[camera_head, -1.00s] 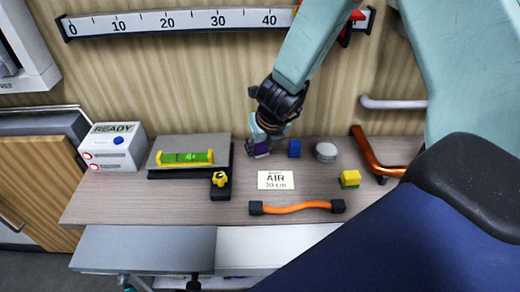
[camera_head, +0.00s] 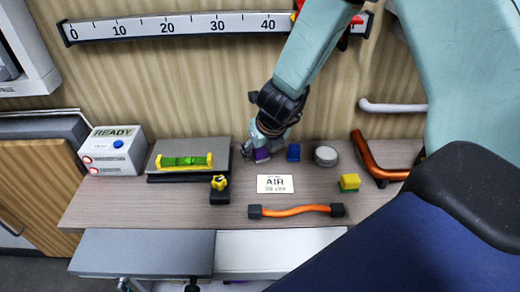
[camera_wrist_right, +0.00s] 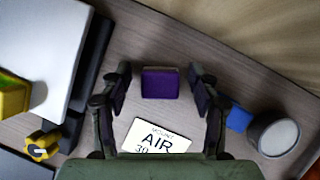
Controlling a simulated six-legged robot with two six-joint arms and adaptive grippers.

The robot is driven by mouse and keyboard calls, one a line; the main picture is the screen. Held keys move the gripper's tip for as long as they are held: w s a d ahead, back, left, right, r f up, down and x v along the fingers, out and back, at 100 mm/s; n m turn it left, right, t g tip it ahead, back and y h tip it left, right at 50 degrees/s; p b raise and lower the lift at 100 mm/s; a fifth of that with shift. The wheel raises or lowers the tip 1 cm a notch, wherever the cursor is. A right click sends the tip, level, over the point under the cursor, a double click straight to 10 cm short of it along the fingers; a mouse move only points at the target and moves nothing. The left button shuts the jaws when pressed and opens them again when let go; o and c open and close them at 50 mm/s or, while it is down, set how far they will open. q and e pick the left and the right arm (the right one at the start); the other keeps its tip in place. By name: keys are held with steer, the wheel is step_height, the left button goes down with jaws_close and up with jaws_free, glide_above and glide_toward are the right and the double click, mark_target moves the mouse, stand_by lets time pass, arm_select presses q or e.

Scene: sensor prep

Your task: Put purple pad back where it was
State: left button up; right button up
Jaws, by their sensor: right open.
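The purple pad (camera_wrist_right: 160,83) is a small block on the wooden bench, and in the right wrist view it lies between my right gripper's open fingers (camera_wrist_right: 164,82) with a gap on each side. In the head view the purple pad (camera_head: 262,155) shows just below my right gripper (camera_head: 258,146), partly hidden by it. My right gripper is open, pointing down close to the bench. My left gripper is not in either view.
A blue block (camera_head: 293,152) and a grey round puck (camera_head: 325,156) stand close to the right. The AIR card (camera_head: 275,184) lies in front. A grey plate with a level (camera_head: 185,161) is to the left. An orange handle (camera_head: 378,160) is farther right.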

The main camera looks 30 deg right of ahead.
steer(key=shift+r, duration=0.1)
steer(key=shift+a+r+p, duration=0.1)
steer(key=shift+r+p, duration=0.2)
steer(key=shift+p, duration=0.1)
steer(key=p+v, duration=0.5)
steer(key=v, duration=0.6)
steer(key=shift+r, duration=0.25)
steer(key=shift+s, duration=0.15)
